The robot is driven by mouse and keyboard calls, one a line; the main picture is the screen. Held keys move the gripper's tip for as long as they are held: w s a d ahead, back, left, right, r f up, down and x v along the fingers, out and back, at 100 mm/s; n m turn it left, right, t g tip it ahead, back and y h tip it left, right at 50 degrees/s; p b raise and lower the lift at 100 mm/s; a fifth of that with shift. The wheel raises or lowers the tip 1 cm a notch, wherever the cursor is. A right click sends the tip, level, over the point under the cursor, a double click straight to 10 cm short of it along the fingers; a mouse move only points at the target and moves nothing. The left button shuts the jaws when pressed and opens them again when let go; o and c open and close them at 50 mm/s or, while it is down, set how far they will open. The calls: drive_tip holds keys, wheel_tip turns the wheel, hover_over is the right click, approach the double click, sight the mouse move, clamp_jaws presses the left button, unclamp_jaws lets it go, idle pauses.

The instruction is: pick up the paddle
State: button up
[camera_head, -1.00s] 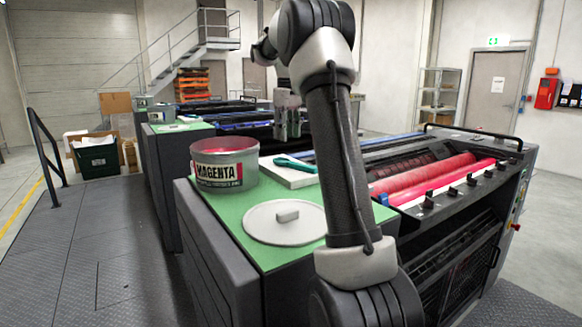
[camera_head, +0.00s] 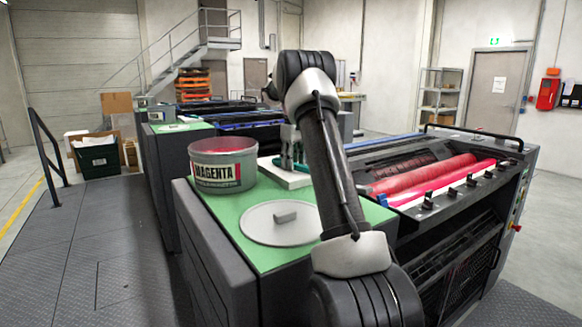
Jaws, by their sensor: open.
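The teal paddle (camera_head: 300,167) lies on a white slab (camera_head: 295,181) on the green top of the near ink unit. Only parts of it show, since my gripper (camera_head: 290,157) covers its middle. My gripper is open and points down, with its fingertips low at the paddle. I cannot tell from this view whether the fingers straddle the paddle or touch it.
An open tin marked MAGENTA (camera_head: 223,166) stands just left of the slab. A round grey lid (camera_head: 281,222) with a handle lies in front on the green top (camera_head: 262,256). The press with red rollers (camera_head: 425,174) is to the right.

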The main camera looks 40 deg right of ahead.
drive_tip(key=shift+c, duration=0.5)
clamp_jaws()
wheel_tip(320, 180, up, 10)
